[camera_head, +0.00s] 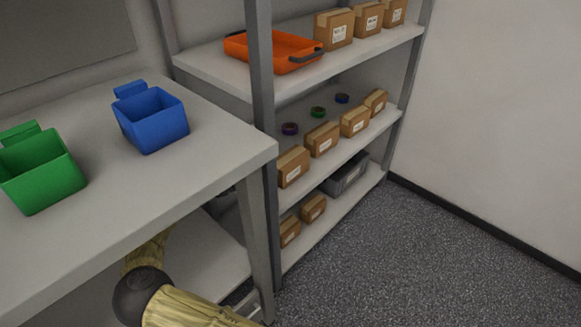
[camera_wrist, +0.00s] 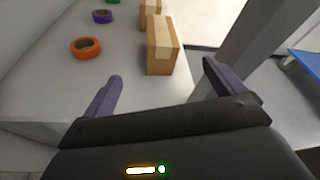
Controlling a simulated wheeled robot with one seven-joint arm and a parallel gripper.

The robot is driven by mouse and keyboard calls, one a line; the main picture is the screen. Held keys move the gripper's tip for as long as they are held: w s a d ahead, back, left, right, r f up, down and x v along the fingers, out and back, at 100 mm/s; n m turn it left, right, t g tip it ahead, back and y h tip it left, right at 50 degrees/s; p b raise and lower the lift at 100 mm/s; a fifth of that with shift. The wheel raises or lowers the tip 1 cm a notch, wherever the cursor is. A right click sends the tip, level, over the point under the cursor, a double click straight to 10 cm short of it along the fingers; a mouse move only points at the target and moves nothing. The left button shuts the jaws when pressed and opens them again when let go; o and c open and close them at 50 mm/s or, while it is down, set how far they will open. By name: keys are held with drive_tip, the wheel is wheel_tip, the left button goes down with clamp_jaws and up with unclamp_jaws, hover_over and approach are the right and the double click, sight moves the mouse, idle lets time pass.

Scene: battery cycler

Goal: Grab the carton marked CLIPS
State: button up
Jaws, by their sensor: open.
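Several brown cartons with small white labels stand on the shelf rack in the head view, such as one on the middle shelf (camera_head: 293,167). The labels are too small to read, so I cannot tell which carton is marked CLIPS. In the wrist view, my gripper (camera_wrist: 164,90) is open and empty, its two purple fingers spread apart. A taped brown carton (camera_wrist: 161,52) stands upright on a shelf just beyond the fingertips, roughly between them and apart from them. Another carton (camera_wrist: 151,14) stands behind it. My gripper does not show in the head view.
Orange (camera_wrist: 87,48) and purple (camera_wrist: 103,16) tape rolls lie left of the carton. A grey post (camera_wrist: 250,45) rises at right. The head view shows an orange tray (camera_head: 272,50), a grey bin (camera_head: 346,179), and blue (camera_head: 153,121) and green (camera_head: 42,172) bins. Floor at right is clear.

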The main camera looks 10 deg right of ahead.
drive_tip(key=b, duration=0.3)
approach(284, 163)
drive_tip(key=w+d+f, duration=0.2)
drive_tip(key=w+d, duration=0.1)
drive_tip(key=shift+w+d+f, duration=0.15)
drive_tip(key=shift+w+f, duration=0.05)
drive_tip(key=shift+f, duration=0.15)
drive_tip(key=shift+w+d, duration=0.2)
drive_tip(key=shift+d, duration=0.1)
drive_tip(key=b+x, duration=0.2)
drive_tip(key=x, duration=0.3)
drive_tip(key=shift+d+f, duration=0.15)
drive_tip(key=shift+d, duration=0.05)
drive_tip(key=shift+w+d, duration=0.15)
drive_tip(key=shift+w, duration=0.05)
drive_tip(key=c, duration=1.2)
